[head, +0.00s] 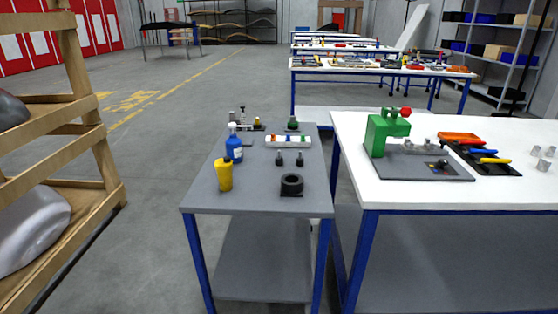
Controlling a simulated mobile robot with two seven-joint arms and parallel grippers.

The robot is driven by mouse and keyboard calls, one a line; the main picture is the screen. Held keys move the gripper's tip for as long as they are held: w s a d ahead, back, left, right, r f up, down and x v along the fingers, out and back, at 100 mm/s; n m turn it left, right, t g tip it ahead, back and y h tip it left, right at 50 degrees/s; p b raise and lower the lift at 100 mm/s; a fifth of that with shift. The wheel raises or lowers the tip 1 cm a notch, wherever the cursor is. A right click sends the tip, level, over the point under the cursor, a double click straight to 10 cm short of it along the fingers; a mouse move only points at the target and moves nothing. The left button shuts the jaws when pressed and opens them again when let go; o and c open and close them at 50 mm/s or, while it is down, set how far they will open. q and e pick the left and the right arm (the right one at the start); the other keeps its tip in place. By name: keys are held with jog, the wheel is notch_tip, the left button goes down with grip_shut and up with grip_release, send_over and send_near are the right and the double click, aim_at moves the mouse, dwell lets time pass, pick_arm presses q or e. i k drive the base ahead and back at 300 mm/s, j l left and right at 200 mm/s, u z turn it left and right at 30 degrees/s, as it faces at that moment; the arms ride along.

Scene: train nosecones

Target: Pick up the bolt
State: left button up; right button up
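Two small dark upright pieces stand side by side near the middle of the grey table (215,199); they look like bolts, the left bolt (279,159) and the right bolt (300,160). They are too small to make out threads or heads clearly. Nothing covers them. Neither of my grippers is in the head view.
Around them are a black ring-shaped part (292,183), a yellow bottle (224,175), a blue spray bottle (234,148) and a white tray (288,142). A white table (345,140) with a green press (379,136) stands right; a wooden rack (88,140) stands left.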

aim_at(278, 159)
jog(key=i+j+z, duration=0.6)
jog(key=i, duration=0.2)
